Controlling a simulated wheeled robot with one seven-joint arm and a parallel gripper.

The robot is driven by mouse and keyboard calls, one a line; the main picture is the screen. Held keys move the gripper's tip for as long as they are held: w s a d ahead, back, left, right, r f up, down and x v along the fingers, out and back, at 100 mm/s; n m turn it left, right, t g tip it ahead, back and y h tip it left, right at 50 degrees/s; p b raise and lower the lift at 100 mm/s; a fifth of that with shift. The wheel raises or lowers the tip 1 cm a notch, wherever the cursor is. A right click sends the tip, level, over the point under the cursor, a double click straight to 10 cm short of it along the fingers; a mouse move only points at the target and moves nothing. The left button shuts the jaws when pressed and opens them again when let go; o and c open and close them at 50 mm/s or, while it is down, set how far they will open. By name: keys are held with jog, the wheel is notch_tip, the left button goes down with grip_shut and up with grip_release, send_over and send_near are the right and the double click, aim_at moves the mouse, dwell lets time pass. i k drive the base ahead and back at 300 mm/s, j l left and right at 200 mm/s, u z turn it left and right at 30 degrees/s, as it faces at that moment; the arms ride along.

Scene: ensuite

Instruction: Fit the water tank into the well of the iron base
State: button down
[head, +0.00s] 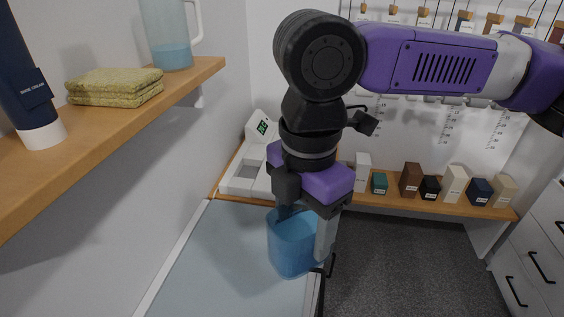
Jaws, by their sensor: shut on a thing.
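The blue, see-through water tank (291,245) hangs below my gripper (308,232), near the middle of the head view. My gripper is shut on the tank's upper part, with one finger in front of its right side. The tank looks upright, over or at the right edge of the light blue-grey board. The white iron base (241,179) stands on the wooden shelf behind and to the left, with a small dark display with green marks. Its well shows only in part, as my gripper and wrist cover its right side. The tank is apart from the base.
A light blue-grey board (215,265) lies in front of the base. Several small boxes (455,183) line the back shelf to the right. A left shelf (110,125) holds folded cloths (115,86), a jug (168,35) and a dark tube (25,80).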

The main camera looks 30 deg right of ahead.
aim_at(247, 176)
jog(key=i+l+z, duration=0.2)
jog(key=z, duration=0.2)
jog(key=i+l+z, duration=0.2)
jog(key=z, duration=0.15)
jog(key=i+l+z, duration=0.2)
jog(key=z, duration=0.2)
jog(key=i+l+z, duration=0.2)
jog(key=i, duration=0.55)
jog(key=i+u, duration=0.3)
jog(key=u, duration=0.2)
jog(key=i+l+u, duration=0.1)
jog(key=i+u, duration=0.15)
jog(key=u, duration=0.25)
jog(key=i+l+u, duration=0.2)
jog(key=u, duration=0.3)
jog(key=i+l+u, duration=0.25)
jog(key=u, duration=0.2)
jog(key=i+l+u, duration=0.1)
jog(key=l+u, duration=0.4)
jog(key=i+l+u, duration=0.1)
jog(key=l+u, duration=0.25)
jog(key=u, duration=0.15)
